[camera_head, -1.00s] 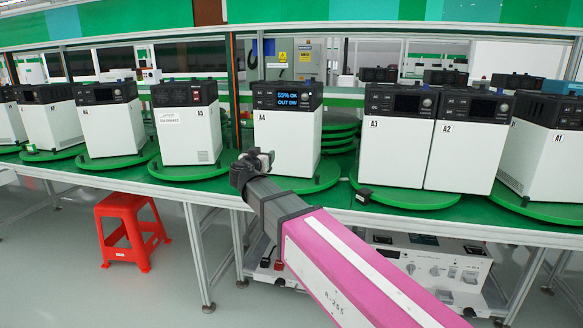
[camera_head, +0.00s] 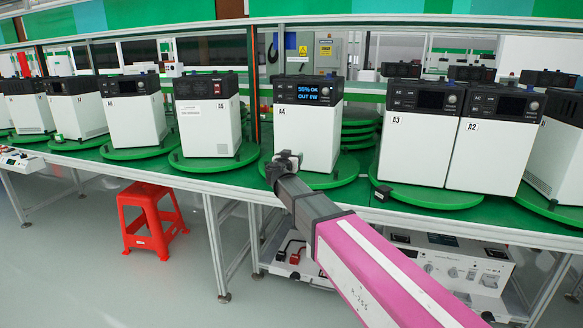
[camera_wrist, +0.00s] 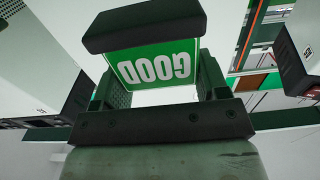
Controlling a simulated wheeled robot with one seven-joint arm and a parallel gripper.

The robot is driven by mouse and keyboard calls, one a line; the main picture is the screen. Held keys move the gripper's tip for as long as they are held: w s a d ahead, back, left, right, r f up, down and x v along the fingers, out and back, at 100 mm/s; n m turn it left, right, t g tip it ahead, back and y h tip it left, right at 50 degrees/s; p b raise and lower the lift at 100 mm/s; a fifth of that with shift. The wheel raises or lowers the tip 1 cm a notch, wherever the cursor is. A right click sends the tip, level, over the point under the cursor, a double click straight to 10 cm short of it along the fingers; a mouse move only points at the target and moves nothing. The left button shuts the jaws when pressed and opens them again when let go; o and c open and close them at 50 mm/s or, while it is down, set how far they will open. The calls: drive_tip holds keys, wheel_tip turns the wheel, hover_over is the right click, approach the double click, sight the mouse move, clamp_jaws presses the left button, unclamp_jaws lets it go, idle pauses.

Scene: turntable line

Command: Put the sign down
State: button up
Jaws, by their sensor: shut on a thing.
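A green sign (camera_wrist: 156,62) with white letters reading GOOD shows upside down in the wrist view. It sits between the fingers of my gripper (camera_wrist: 160,85), which is shut on it. In the head view my gripper (camera_head: 283,166) is in front of the lower left of unit A4 (camera_head: 308,140), near the front edge of the green table (camera_head: 245,180). The sign cannot be made out in the head view. I cannot tell whether the gripper or sign touches anything.
A4 stands on a green turntable (camera_head: 335,180), its screen reading 55% OK. A5 (camera_head: 210,130) stands to the left; A3 (camera_head: 410,140) and A2 (camera_head: 490,145) share a turntable to the right. A red stool (camera_head: 150,220) is on the floor. Green strips show between turntables.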

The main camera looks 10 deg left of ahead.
drive_tip(key=shift+f, duration=1.9)
drive_tip(key=shift+f, duration=0.1)
drive_tip(key=o, duration=1)
drive_tip(key=shift+c, duration=0.2)
drive_tip(key=shift+s, duration=0.15)
drive_tip(key=s, duration=1.1)
drive_tip(key=shift+s+a, duration=0.35)
drive_tip(key=shift+a, duration=0.1)
